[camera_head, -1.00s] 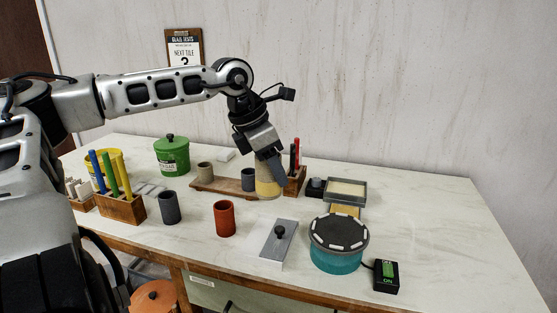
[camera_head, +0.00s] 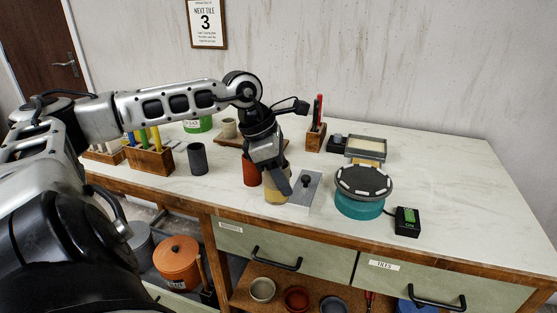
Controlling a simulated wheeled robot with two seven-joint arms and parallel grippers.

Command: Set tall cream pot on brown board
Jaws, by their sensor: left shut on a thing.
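The tall cream pot (camera_head: 274,197) is in the grip of my left gripper (camera_head: 279,184), close to the table's front edge, between the red pot (camera_head: 251,172) and a grey slab with a black knob (camera_head: 307,186). The jaws and wrist cover its upper part, and I cannot tell whether its base touches the table. The brown board (camera_head: 231,142) lies farther back, partly hidden behind my left arm. A small beige cup (camera_head: 229,128) stands at its left end. My right gripper is not in view.
A dark grey pot (camera_head: 198,159) stands to the left. A teal turntable (camera_head: 361,191) and a switch box (camera_head: 407,222) are to the right. Wooden tool holders (camera_head: 151,161) stand at the left, and another holder (camera_head: 316,139) stands at the back. The table's right side is clear.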

